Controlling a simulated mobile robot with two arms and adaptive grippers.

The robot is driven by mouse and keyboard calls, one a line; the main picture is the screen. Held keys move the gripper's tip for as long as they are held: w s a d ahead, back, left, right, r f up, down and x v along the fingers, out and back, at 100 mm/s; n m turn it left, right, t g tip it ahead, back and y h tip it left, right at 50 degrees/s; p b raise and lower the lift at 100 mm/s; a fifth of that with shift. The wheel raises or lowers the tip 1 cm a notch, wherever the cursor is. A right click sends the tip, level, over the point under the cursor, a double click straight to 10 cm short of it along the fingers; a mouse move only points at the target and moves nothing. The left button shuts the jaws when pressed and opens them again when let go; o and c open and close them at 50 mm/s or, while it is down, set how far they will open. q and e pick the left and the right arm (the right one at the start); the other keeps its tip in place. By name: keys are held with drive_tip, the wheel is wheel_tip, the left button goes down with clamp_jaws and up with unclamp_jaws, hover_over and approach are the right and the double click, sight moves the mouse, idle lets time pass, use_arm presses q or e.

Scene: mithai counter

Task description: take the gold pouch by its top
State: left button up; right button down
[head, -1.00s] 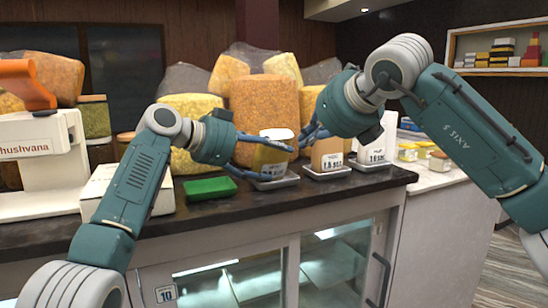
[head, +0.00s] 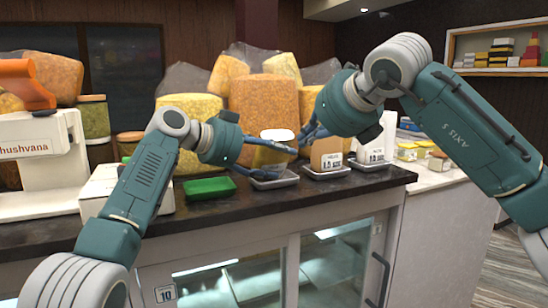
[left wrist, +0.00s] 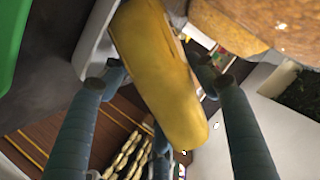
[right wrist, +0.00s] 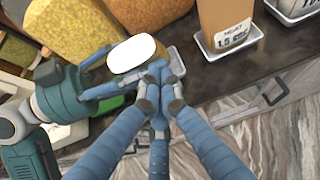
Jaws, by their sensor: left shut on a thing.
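The gold pouch (head: 270,157) has a pale oval top and is held between the fingers of my left gripper (head: 268,158), above the front-left small tray (head: 276,181). In the left wrist view the pouch (left wrist: 165,75) fills the space between both fingers. In the right wrist view its white oval top (right wrist: 132,54) shows; the rest is largely hidden. My right gripper (head: 308,136) is just to the right of the pouch, with its fingertips drawn together and nothing seen between them. It also shows in the right wrist view (right wrist: 161,98).
A green tray (head: 210,187) lies to the left on the dark counter. Two more pouches (head: 327,155) (head: 372,152) stand in small trays to the right. Large full sacks (head: 264,105) stand close behind. A white scale (head: 35,165) is at far left.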

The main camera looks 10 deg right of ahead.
drive_tip(key=shift+r, duration=0.6)
drive_tip(key=v, duration=1.2)
drive_tip(key=shift+f, duration=0.1)
